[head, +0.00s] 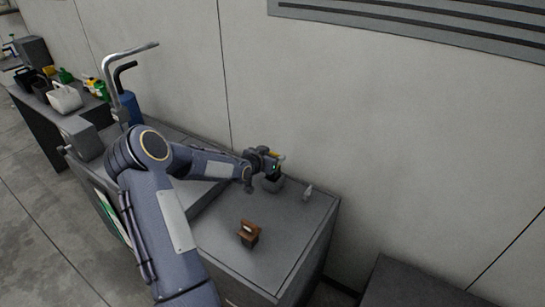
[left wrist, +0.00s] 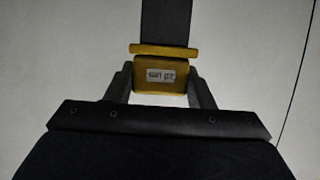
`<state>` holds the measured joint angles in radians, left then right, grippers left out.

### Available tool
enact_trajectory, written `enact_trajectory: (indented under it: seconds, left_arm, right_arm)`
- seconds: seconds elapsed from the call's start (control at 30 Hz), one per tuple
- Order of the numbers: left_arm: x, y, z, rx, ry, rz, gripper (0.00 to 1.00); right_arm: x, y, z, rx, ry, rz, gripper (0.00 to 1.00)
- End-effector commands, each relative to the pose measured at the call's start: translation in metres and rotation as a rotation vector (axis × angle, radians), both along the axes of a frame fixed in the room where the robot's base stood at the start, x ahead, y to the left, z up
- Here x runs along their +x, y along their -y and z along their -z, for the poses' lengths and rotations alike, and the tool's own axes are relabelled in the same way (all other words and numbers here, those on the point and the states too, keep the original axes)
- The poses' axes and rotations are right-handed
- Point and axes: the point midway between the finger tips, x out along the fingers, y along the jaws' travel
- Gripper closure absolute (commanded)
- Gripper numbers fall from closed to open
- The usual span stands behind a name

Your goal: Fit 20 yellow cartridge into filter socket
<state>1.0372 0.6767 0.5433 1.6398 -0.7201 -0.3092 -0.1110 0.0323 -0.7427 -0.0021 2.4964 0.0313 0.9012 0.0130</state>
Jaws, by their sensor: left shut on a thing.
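My left gripper (head: 276,165) is shut on the yellow cartridge, at the back of the grey counter near the wall. In the left wrist view the yellow cartridge (left wrist: 161,86) sits between the two fingers (left wrist: 160,92), its white label upside down. A dark grey piece (left wrist: 166,22) runs on from its yellow flange to the top edge; I cannot tell whether it belongs to the cartridge. In the head view only a bit of yellow (head: 281,156) shows past the gripper. A small grey block (head: 272,184) stands just below the gripper, perhaps the filter socket; contact is unclear. My right gripper is not in view.
A brown block (head: 249,233) stands near the counter's front, and a small pale bottle (head: 307,192) to the right. The grey counter top (head: 240,275) is otherwise mostly clear. A blue cylinder (head: 127,108) and a bent metal pipe (head: 108,75) stand left. Another bench holds several containers.

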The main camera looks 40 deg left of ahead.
Motion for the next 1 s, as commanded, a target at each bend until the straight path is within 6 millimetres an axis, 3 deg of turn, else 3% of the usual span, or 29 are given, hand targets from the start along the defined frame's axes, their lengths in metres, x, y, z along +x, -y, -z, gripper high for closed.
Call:
enact_trajectory:
  seconds: [1.0]
  left_arm:
    - [0.0001,0.0001,0.0059,0.000,0.001,0.000,0.75]
  right_arm:
    - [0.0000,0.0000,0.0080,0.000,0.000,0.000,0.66]
